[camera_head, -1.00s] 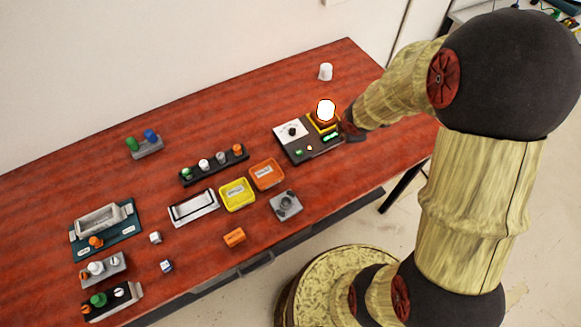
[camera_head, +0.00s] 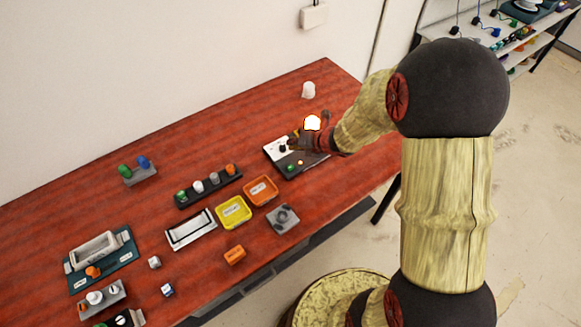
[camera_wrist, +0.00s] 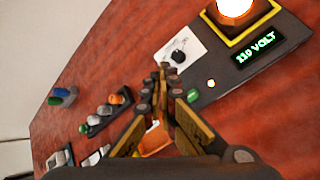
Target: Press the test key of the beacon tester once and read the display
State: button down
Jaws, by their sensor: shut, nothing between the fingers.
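The beacon tester (camera_head: 270,152) is a dark box at the table's right end with a white dial plate and black knob (camera_wrist: 178,57). Its glowing beacon (camera_head: 312,123) stands in a yellow-edged socket. A green key (camera_wrist: 193,95) and a small lit orange lamp (camera_wrist: 211,83) sit on its face; I see no label naming the test key. The green-lit display (camera_wrist: 257,48) appears to read "110 VOLT", its first digits hard to make out; my arm hides it in the head view. My gripper (camera_wrist: 165,68) is shut and empty, its tips over the tester beside the knob and green key.
A white cup-like piece (camera_head: 308,90) stands behind the tester. A strip of coloured knobs (camera_head: 208,187), a yellow tray (camera_head: 233,212) and an orange tray (camera_head: 261,190) lie to the left.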

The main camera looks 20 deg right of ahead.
aim_at(293, 166)
jog(key=shift+f, duration=0.1)
notch_tip(293, 166, down, 9)
jog(key=b, duration=0.7)
jog(key=shift+b, duration=0.35)
dwell(0.9)
jog(key=shift+f+b, duration=0.25)
jog(key=shift+b, duration=0.15)
jog(key=shift+f+b, duration=0.5)
dwell(0.7)
jog(key=shift+r, duration=0.1)
jog(key=shift+r+p, duration=0.75)
jog(key=shift+r, duration=0.1)
